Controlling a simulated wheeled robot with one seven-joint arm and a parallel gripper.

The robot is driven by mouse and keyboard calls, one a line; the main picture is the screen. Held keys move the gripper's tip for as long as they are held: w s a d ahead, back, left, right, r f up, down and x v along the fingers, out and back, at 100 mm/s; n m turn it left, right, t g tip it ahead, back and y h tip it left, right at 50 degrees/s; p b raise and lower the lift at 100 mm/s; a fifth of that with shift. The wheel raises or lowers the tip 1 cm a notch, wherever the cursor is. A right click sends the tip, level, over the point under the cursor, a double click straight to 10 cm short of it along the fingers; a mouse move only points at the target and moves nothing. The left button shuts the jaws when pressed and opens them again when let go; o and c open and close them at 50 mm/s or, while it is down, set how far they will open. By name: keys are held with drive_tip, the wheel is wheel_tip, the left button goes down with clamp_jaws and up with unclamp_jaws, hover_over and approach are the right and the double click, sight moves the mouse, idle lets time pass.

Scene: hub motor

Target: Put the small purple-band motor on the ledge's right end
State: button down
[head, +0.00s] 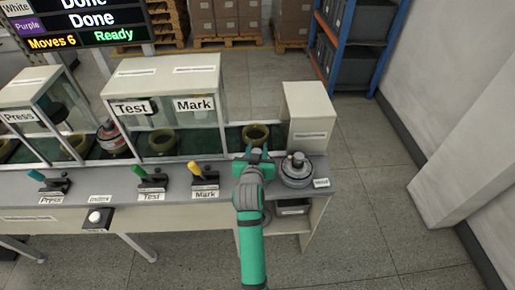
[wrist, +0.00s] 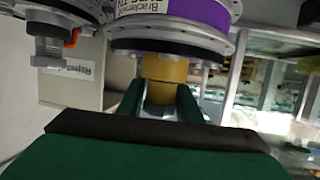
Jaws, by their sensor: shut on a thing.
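My gripper (head: 255,155) is over the ledge (head: 225,177), near its right end, just left of a grey motor. In the wrist view my gripper (wrist: 165,105) is shut on the gold shaft of the purple-band motor (wrist: 200,14). A purple band with printed text shows above its silver flange. In the head view my gripper and arm hide this motor, so I cannot tell whether it touches the ledge. The grey motor (head: 297,172) stands upright at the ledge's right end; its shaft and orange piece also show in the wrist view (wrist: 55,43).
A beige box (head: 309,113) stands behind the grey motor. An olive ring (head: 256,132) sits behind my gripper. Glass Test and Mark housings (head: 166,110) are to the left, with several levers (head: 205,180) along the front. A small sign (head: 321,183) is right of the grey motor.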

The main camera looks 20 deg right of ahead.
drive_tip(key=shift+w+f, duration=0.1)
drive_tip(key=shift+f, duration=1.2)
drive_tip(key=shift+f, duration=0.15)
drive_tip(key=c, duration=1.3)
unclamp_jaws()
drive_tip(key=shift+f, duration=0.2)
drive_tip(key=shift+o, duration=0.2)
drive_tip(key=shift+r, duration=0.1)
